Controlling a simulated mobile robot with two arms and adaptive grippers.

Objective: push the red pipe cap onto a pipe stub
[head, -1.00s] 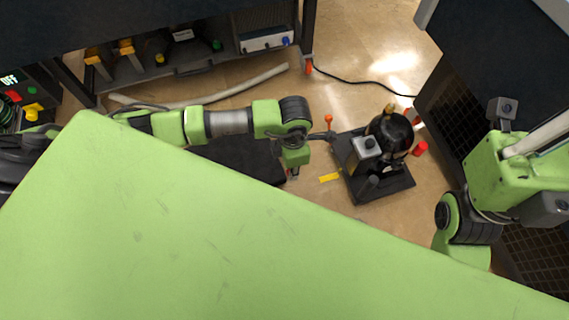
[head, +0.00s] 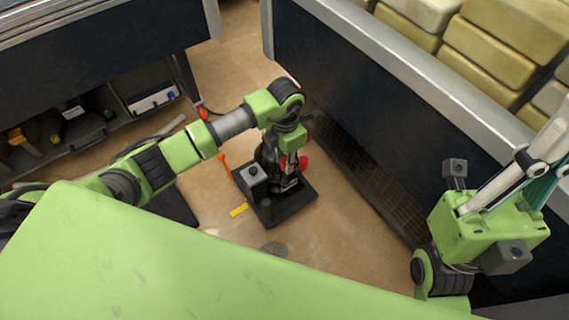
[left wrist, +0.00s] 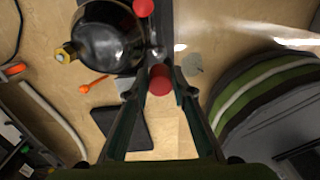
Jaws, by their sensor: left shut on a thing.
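In the left wrist view the red pipe cap (left wrist: 160,80) sits between the fingertips of my left gripper (left wrist: 160,84), which is shut on it. In the head view my left gripper (head: 288,166) hangs over the vacuum pump's right side. The pump stands on a black base (head: 278,211); its dark round body (left wrist: 108,40) is beside the cap in the wrist view. A second red round part (left wrist: 143,7) shows at the top edge there. The held cap appears apart from the pump. I cannot make out the pipe stub's opening. My right gripper is out of frame.
A dark panel with a grille (head: 355,165) stands close right of the pump. Shelves (head: 70,125) with tools stand at the left.

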